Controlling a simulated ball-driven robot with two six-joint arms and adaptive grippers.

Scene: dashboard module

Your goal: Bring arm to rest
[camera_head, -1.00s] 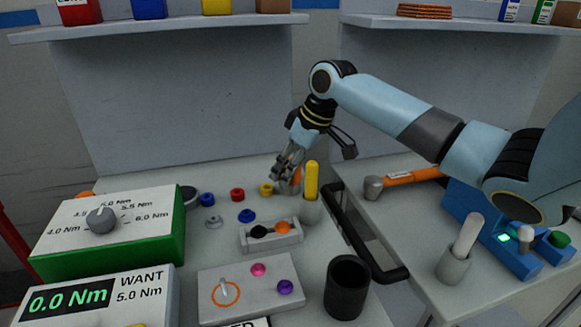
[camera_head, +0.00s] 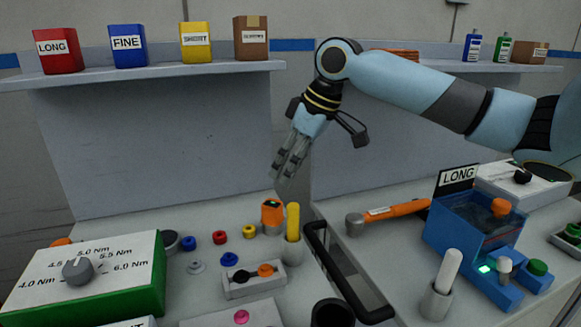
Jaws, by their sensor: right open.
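My right arm comes in from the right and reaches across the benches. My right gripper (camera_head: 284,176) is open and empty, pointing down above the back of the left bench. Below it stands an orange tool (camera_head: 272,214) with a dark, green-lit top, apart from the fingers. A yellow rod (camera_head: 292,221) stands upright in a grey holder just right of that tool. My left gripper is not in the picture.
A black rail (camera_head: 340,275) runs along the bench edge. A blue machine (camera_head: 475,230) labelled LONG and an orange-handled tool (camera_head: 398,209) occupy the right bench. A green dial box (camera_head: 95,275) is at left. Labelled boxes (camera_head: 128,46) line the shelf.

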